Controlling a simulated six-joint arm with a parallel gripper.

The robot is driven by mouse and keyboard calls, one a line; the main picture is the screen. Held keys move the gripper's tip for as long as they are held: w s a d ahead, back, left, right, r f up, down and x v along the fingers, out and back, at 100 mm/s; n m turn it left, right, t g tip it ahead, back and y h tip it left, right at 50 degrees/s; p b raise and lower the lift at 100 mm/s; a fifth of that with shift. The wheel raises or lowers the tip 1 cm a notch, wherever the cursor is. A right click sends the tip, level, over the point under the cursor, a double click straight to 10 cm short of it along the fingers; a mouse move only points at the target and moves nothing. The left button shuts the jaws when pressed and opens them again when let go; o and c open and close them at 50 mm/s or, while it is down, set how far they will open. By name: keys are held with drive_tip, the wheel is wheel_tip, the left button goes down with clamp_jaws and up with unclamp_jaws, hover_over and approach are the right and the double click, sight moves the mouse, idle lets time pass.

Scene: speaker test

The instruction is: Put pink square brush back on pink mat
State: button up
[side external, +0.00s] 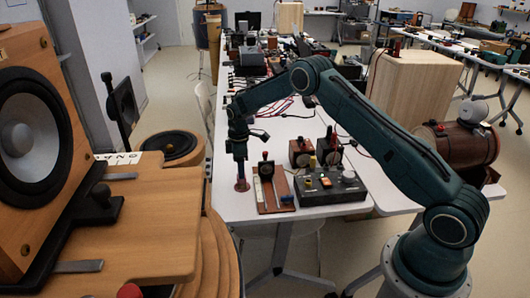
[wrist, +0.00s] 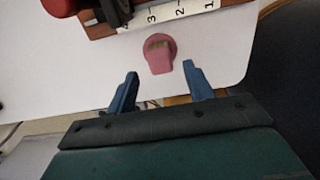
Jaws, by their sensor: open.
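A pink piece (wrist: 162,66) shows in the wrist view on the white table, with a rounded far part, a brownish patch on it and a squarish end towards me. I cannot tell brush and mat apart there with certainty. My gripper (wrist: 160,84) is open and empty, its two blue fingers apart on either side of the near end of the pink piece, a little short of it. In the side view my gripper (side external: 241,160) points down above a small reddish upright thing (side external: 242,184) near the table's left edge.
A wooden board with a white scale (side external: 266,192) stands close to the right of my gripper; its numbered strip (wrist: 165,14) shows in the wrist view. A dark box with knobs (side external: 330,187) is farther right. A large wooden speaker (side external: 50,200) stands at left.

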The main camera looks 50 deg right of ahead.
wheel_tip(320, 180, up, 8)
drive_tip(key=shift+f, duration=0.25)
drive_tip(key=shift+r, duration=0.1)
idle(0.5)
drive_tip(key=s+a+r+m+t, duration=0.1)
drive_tip(key=s+a+r+m, duration=0.15)
drive_tip(key=s+r, duration=0.8)
drive_tip(key=s+a+r+m+t, duration=0.2)
drive_tip(key=s+a+r, duration=0.35)
drive_tip(key=r, duration=0.75)
drive_tip(key=s+a+m+t, duration=0.2)
drive_tip(key=s+m, duration=0.2)
drive_tip(key=s, duration=2.1)
drive_tip(key=shift+s+f+t, duration=0.15)
drive_tip(key=shift+f+t, duration=0.1)
drive_tip(key=shift+t, duration=0.05)
